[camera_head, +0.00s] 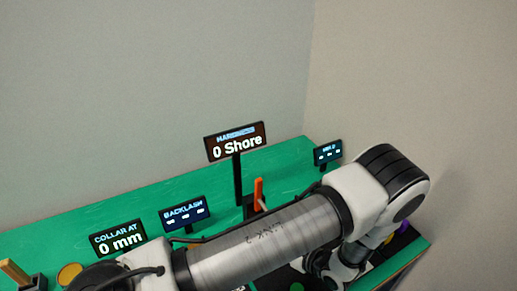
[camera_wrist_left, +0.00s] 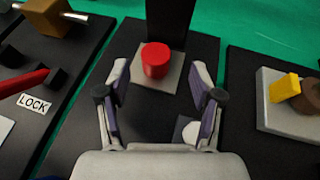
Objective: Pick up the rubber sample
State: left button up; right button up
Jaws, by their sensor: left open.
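A red cylinder (camera_wrist_left: 155,60), which looks like the rubber sample, stands upright on a square grey plate (camera_wrist_left: 172,80) in the left wrist view. A black post (camera_wrist_left: 170,16) rises just behind it. My left gripper (camera_wrist_left: 160,76) is open, with one finger on each side of the red cylinder's line. The fingers look nearer the camera than the cylinder, and I see no contact. In the head view my left arm crosses the front and hides the cylinder. My right gripper is not in view.
The green bench (camera_head: 75,215) carries display signs, including one reading "0 Shore" (camera_head: 237,142). In the wrist view, a red lever (camera_wrist_left: 25,84) and brass block (camera_wrist_left: 52,17) sit left. A yellow piece (camera_wrist_left: 284,88) sits right, and a white round part (camera_wrist_left: 191,133) lies by the right finger.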

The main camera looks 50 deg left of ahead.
pick_arm(q)
jog(key=shift+s+a+f+p, duration=0.1)
jog(key=shift+s+a+p, duration=0.05)
jog(key=shift+a+p, duration=0.4)
jog(key=shift+s+a+f+p, duration=0.1)
jog(key=shift+a+p, duration=0.45)
jog(key=x, duration=0.3)
jog(key=shift+f, duration=0.2)
jog(key=shift+a+f, duration=0.15)
jog(key=shift+a, duration=0.05)
jog(key=shift+d, duration=0.3)
jog(key=shift+c, duration=1.3)
jog(key=shift+d, duration=0.1)
jog(key=c, duration=0.9)
grip_shut()
jog(key=shift+r, duration=0.25)
